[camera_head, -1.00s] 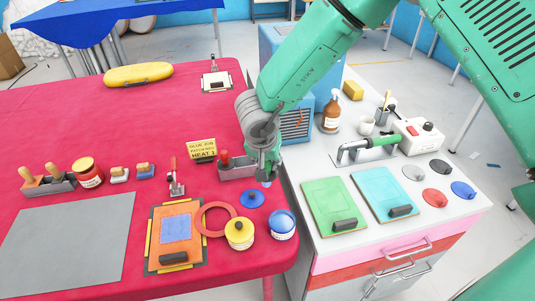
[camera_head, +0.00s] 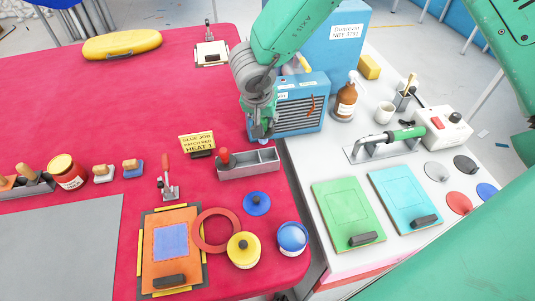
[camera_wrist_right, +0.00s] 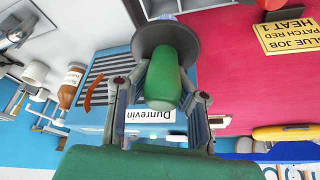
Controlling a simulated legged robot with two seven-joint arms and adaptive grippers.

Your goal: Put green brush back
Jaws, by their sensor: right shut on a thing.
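My right gripper (camera_head: 261,122) is shut on the green brush and holds it above the red table's right edge, just behind the grey two-part holder (camera_head: 262,170). In the right wrist view the brush's green handle (camera_wrist_right: 163,82) sits between the fingers, with a dark round collar (camera_wrist_right: 178,35) beyond it. In the head view the gripper mostly hides the brush; a small pale blue tip shows below. The holder's left part has a red-knobbed brush (camera_head: 225,157) in it; its right part looks empty. My left gripper is not in view.
The blue Dunrevin machine (camera_head: 303,105) stands right of the gripper. A yellow sign (camera_head: 197,145) stands left of the holder. A blue lid (camera_head: 257,203), a red ring (camera_head: 213,231), a yellow-lidded jar (camera_head: 243,250) and a blue-lidded jar (camera_head: 292,238) are in front.

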